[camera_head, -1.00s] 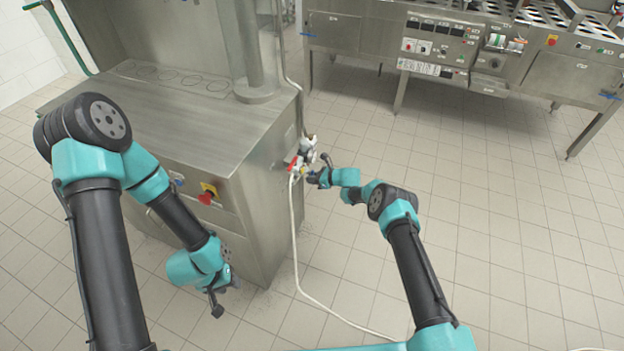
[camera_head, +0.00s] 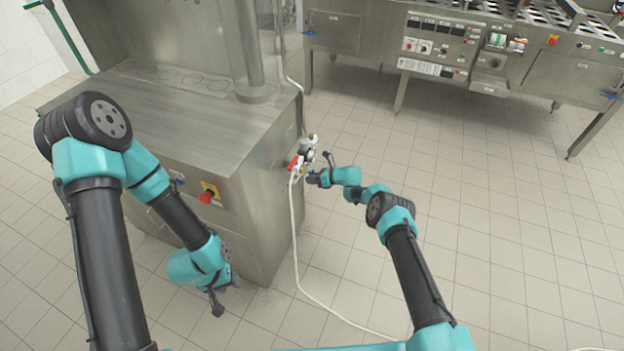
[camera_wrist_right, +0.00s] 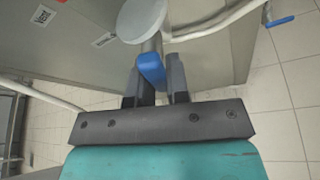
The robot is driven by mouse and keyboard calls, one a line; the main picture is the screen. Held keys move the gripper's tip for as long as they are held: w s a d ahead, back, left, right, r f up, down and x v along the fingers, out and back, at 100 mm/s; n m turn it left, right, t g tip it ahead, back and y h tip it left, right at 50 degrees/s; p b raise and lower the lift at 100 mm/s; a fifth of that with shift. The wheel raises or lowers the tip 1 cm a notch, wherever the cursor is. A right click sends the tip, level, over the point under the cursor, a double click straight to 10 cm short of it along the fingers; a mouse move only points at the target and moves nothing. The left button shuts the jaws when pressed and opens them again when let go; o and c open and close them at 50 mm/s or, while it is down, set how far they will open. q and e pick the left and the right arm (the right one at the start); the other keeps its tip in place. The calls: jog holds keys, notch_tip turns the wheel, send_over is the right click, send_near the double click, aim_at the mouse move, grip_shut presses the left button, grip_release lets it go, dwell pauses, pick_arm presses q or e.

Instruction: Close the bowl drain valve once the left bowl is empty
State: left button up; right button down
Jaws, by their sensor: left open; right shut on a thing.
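In the right wrist view, a blue handle (camera_wrist_right: 151,68) sits between the two fingers of my right gripper (camera_wrist_right: 155,85), which is shut on it. The handle is at the end of a metal stem below a round pale disc (camera_wrist_right: 141,18). In the head view my right gripper (camera_head: 313,178) is at the cabinet's right side, just below a cluster of fittings (camera_head: 308,149) with a red part (camera_head: 292,162). The blue handle is too small to make out there. My left gripper (camera_head: 224,294) is open and empty, low in front of the cabinet. I cannot make out a bowl.
The steel cabinet (camera_head: 190,120) stands at the left, with a red button (camera_head: 206,198) on its front. A pale hose (camera_head: 298,265) runs from the fittings to the floor. A steel machine (camera_head: 440,50) stands at the back right.

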jog(key=c, duration=1.1)
grip_release()
jog(key=v, duration=1.7)
jog(key=shift+d, duration=0.15)
jog(key=shift+s, duration=0.1)
